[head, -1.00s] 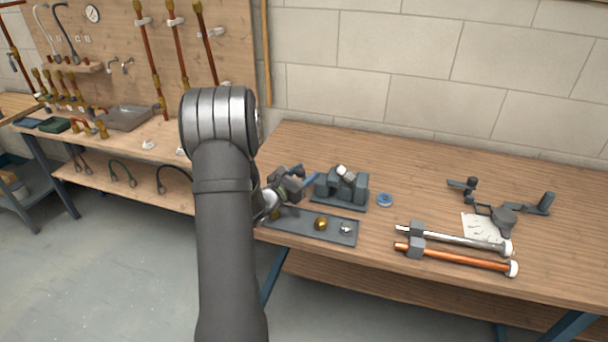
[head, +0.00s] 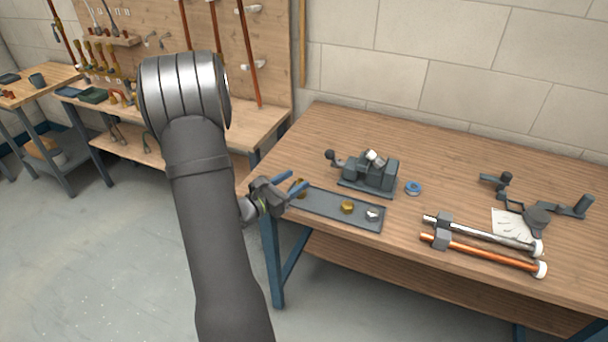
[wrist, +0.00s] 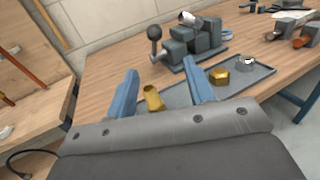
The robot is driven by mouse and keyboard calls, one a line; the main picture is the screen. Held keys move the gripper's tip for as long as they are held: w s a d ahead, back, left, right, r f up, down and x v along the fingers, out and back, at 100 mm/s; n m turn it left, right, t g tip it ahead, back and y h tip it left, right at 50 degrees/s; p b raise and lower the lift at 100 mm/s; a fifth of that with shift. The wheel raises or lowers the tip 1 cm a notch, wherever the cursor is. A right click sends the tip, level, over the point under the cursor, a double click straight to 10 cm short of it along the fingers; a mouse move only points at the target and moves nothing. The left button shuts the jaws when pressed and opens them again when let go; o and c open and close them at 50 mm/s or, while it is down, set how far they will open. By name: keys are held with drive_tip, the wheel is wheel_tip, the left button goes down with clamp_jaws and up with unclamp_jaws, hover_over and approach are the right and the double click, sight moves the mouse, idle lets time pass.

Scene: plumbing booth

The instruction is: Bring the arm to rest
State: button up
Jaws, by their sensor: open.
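My gripper (head: 292,182) is at the left edge of the workbench in the head view, with its blue fingers pointing toward the bench. In the wrist view my gripper (wrist: 162,88) shows two blue fingers spread apart with nothing held between them. A brass fitting (wrist: 153,98) shows between the fingers in that view, on the grey tray and beyond the fingertips. The same brass fitting (head: 299,188) is partly hidden by my gripper in the head view.
The grey tray (head: 325,206) also bears a brass nut (head: 347,207) and a silver nut (head: 372,214). Behind it stands a grey vise (head: 373,174), beside a blue ring (head: 413,188). A chrome pipe (head: 485,233) and a copper pipe (head: 485,252) lie to the right.

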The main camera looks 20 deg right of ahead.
sight(333, 158)
drive_tip(key=shift+s+a, duration=0.15)
drive_tip(key=shift+a, duration=0.25)
drive_tip(key=shift+d, duration=0.1)
drive_tip(key=x, duration=1.7)
drive_tip(key=shift+d, duration=0.15)
